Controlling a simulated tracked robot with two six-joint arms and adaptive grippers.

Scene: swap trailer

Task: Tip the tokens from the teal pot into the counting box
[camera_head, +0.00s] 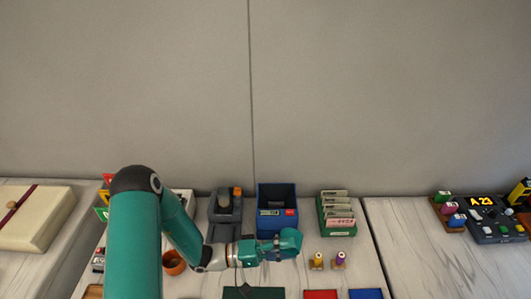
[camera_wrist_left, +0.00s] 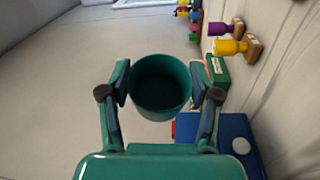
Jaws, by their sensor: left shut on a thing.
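My left gripper (camera_head: 272,247) reaches in from the left and is shut on the teal pot (camera_head: 291,241). In the left wrist view the pot (camera_wrist_left: 161,95) sits between the two fingers (camera_wrist_left: 161,97), with its round mouth showing. Its inside looks dark green, and I cannot make out tokens in it. A blue open-topped box (camera_head: 276,197) with small labels on its front stands just behind the pot in the head view. It looks like the counting box, but I cannot be sure. My right gripper is not in view.
A green holder with cards (camera_head: 337,211) and two small stamps (camera_head: 328,261) stand to the right. A grey device (camera_head: 225,208) is left of the blue box. An orange-brown pot (camera_head: 173,262) sits by my arm. Red (camera_head: 321,295) and blue (camera_head: 366,294) trays lie in front.

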